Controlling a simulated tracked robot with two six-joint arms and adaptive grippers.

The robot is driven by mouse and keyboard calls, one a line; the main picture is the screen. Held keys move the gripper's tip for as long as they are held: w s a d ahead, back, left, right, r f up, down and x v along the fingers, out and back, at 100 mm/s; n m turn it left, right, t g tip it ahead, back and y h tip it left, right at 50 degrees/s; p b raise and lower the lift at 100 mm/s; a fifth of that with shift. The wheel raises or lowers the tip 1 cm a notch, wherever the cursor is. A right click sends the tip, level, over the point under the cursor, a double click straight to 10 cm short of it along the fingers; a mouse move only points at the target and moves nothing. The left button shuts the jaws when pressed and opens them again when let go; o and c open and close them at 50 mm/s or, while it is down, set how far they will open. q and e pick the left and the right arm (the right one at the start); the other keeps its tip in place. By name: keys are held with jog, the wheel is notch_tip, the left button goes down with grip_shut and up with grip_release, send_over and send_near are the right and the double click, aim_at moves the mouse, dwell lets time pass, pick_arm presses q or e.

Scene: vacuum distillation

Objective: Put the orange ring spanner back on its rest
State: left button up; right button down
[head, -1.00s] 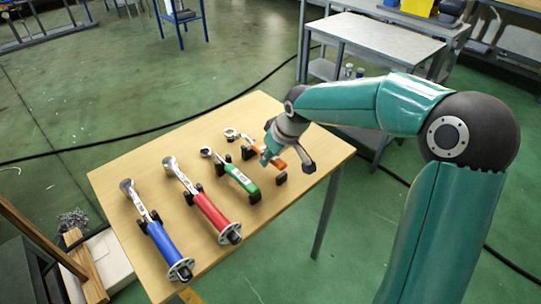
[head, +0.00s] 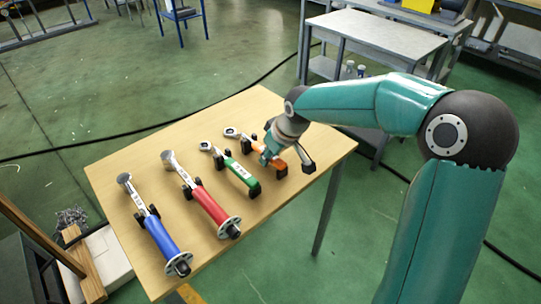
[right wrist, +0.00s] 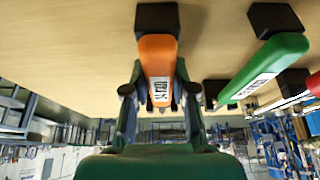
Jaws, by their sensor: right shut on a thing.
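The orange ring spanner (head: 231,132) lies lengthwise over its rest on the wooden table, at the far right of the row of tools. My right gripper (head: 273,153) is shut around its orange handle. In the right wrist view the handle (right wrist: 158,62) lies between the fingers (right wrist: 158,100), with its end over a black rest block (right wrist: 157,17). The block also shows in the head view (head: 280,169). I cannot tell whether handle and block touch. The gripper hides part of the handle. My left gripper is not in view.
The green spanner (head: 240,174) lies close to the left on its own black blocks. Red (head: 212,205) and blue (head: 160,236) tools lie further left. The wooden table's (head: 130,158) right edge is close to my gripper. A grey table (head: 375,35) stands behind.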

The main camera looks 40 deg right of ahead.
jog(key=c, duration=0.9)
grip_release()
jog(key=shift+o, duration=0.2)
jog(key=shift+f, duration=0.1)
jog(key=shift+s, duration=0.1)
